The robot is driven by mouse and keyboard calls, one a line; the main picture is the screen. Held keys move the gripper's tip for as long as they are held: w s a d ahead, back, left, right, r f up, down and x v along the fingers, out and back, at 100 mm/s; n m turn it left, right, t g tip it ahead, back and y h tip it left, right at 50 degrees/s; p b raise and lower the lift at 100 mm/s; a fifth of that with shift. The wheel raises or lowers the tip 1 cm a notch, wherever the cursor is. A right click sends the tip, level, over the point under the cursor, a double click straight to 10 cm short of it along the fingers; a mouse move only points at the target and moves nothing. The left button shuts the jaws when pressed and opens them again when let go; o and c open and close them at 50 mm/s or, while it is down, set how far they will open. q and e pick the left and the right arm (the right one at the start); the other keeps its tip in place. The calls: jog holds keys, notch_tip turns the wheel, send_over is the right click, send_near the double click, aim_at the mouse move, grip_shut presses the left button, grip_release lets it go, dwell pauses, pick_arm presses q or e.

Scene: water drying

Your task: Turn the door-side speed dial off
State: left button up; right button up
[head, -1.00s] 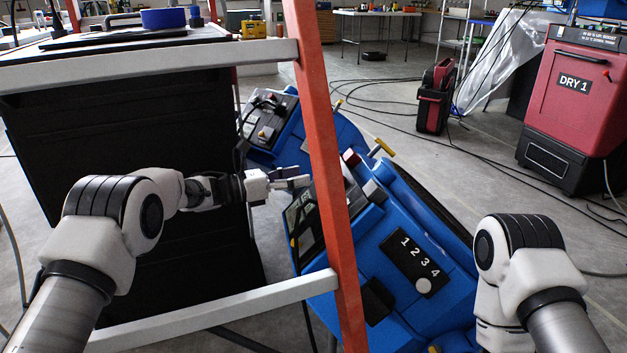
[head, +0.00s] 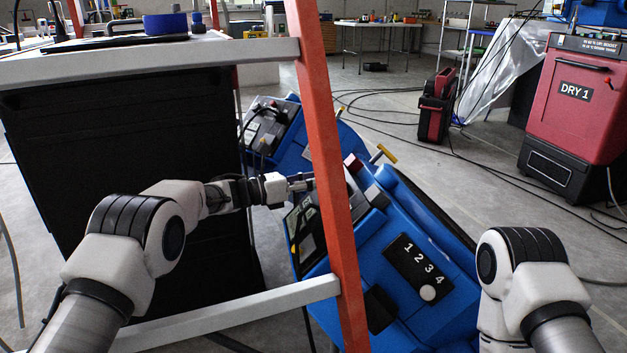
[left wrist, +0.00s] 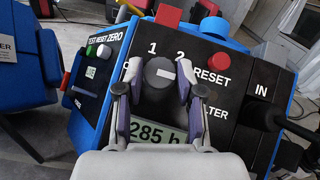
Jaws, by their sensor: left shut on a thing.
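A grey round speed dial (left wrist: 158,73) with a white mark sits on the black panel (left wrist: 225,93) of a blue machine (head: 415,235). The figures 1 and 2 are printed above it, and the mark lies across its face, towards the right in the left wrist view. My left gripper (left wrist: 160,80) is shut on the dial, one finger on each side. In the head view my left gripper (head: 305,184) reaches the machine's panel, its tips partly behind an orange post. Whether this is the door-side machine cannot be told. My right gripper is out of view; only its arm shows.
The orange post (head: 325,160) and white rail (head: 240,312) stand close to my left arm. A red RESET button (left wrist: 214,29) and a display reading 285 h (left wrist: 158,132) are near the dial. A second blue machine (head: 270,130) stands behind. Cables cross the floor.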

pick_arm(q)
jog(key=n+t+p, duration=0.1)
jog(key=n+t+y+p, duration=0.1)
jog(key=n, duration=0.1)
jog(key=shift+s+r+y, duration=0.15)
jog(key=shift+r+y, duration=0.1)
jog(key=shift+y, duration=0.05)
jog(key=n+t+y+p, duration=0.1)
jog(key=n+p, duration=0.1)
jog(key=n, duration=0.1)
jog(key=n+t+y+p, duration=0.1)
jog(key=n+y, duration=0.1)
jog(key=n, duration=0.1)
jog(key=shift+s+d+r+y+p, duration=0.1)
jog(key=shift+s+d+y+p, duration=0.1)
jog(key=shift+y+p, duration=0.15)
jog(key=n+y+p, duration=0.1)
jog(key=n+p, duration=0.1)
jog(key=n+y+p, duration=0.1)
jog(key=n+y, duration=0.1)
jog(key=shift+d+r+n+t+y+p, duration=0.15)
jog(key=shift+n+t+y+p, duration=0.15)
jog(key=shift+n+p, duration=0.1)
jog(key=shift+n+y+p, duration=0.85)
jog(key=shift+n+p, duration=0.35)
jog(key=shift+n, duration=0.2)
jog(key=o, duration=1.2)
jog(key=shift+f, duration=0.2)
jog(key=shift+c, duration=0.2)
